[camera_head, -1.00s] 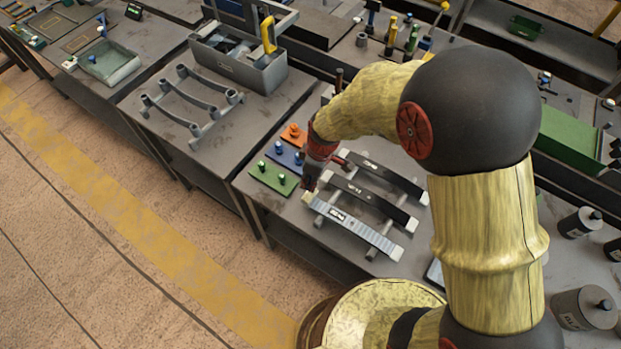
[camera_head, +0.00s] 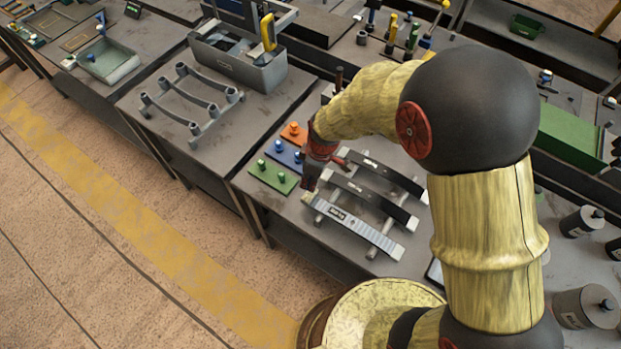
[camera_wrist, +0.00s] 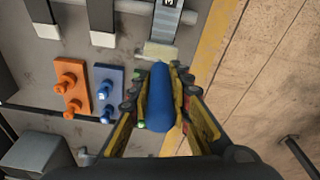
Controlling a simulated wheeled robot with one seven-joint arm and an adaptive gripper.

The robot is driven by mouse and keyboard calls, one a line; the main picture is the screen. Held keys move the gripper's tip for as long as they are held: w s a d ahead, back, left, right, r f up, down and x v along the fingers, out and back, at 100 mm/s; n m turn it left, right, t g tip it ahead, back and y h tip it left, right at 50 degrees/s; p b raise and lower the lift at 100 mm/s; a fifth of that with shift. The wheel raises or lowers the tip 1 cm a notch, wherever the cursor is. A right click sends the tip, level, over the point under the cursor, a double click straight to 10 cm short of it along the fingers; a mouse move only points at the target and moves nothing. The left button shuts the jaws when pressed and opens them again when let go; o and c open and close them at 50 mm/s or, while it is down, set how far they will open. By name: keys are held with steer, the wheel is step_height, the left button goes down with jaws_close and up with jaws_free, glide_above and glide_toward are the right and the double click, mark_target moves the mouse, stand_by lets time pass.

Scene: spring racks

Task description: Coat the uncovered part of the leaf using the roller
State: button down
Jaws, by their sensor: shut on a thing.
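My gripper (camera_head: 312,182) is shut on the blue handle of the roller (camera_wrist: 158,98), between both fingers in the wrist view. A pale block (camera_wrist: 159,50) shows just beyond the handle, at the end of the light grey leaf; I cannot tell whether it is the roller's head or the leaf's end. The light grey ribbed leaf (camera_head: 352,226) is the nearest of three on the rack, has a dark label, and also shows in the wrist view (camera_wrist: 168,22). My gripper is over its left end. Two dark leaves (camera_head: 373,200) (camera_head: 386,177) lie behind it with pale ends.
Green (camera_head: 273,176), blue (camera_head: 287,155) and orange (camera_head: 294,134) plates with knobs lie left of the leaves. An empty rack (camera_head: 193,100) and a grey toolbox (camera_head: 240,66) stand on the neighbouring table. Dark canisters (camera_head: 583,305) stand at the right. The aisle floor is clear.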

steer(key=shift+f+b, duration=0.4)
steer(key=shift+f, duration=0.1)
steer(key=shift+d+r, duration=0.1)
steer(key=shift+b, duration=0.75)
steer(key=shift+s+d+r, duration=0.25)
steer(key=shift+s+d, duration=0.3)
steer(key=shift+d, duration=0.25)
stand_by(0.8)
